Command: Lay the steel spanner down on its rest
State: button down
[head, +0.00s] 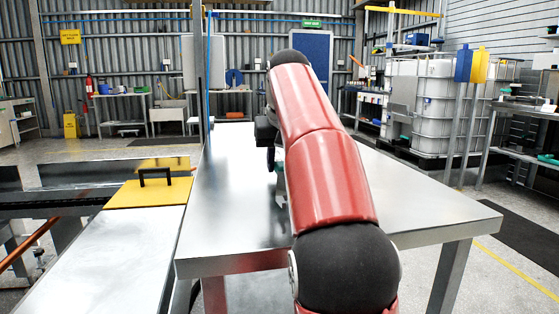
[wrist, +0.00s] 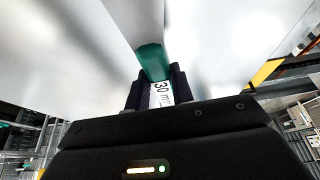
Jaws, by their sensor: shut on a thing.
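My gripper (wrist: 155,82) is shut on the steel spanner (wrist: 152,62) in the wrist view. The spanner shows a white label reading 30 mm between the fingers, a teal band just beyond them and a grey steel length running to the top edge. In the head view my red arm reaches over the steel table (head: 232,215) and hides most of the gripper. A small teal patch shows beside the arm, above the table top. I cannot make out a rest for the spanner in either view.
The visible table top is bare. A yellow plate with a black handle (head: 150,193) lies on the steel surface at the left. A thin upright post with a blue hose (head: 208,80) stands by the table's left side. White caged tanks (head: 430,105) stand behind at the right.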

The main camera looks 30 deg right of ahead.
jog(key=shift+f+b, duration=0.35)
jog(key=shift+f, duration=0.6)
jog(key=c, duration=1.1)
grip_release()
jog(key=shift+o, duration=0.3)
jog(key=o, duration=0.5)
jog(key=shift+c, duration=0.2)
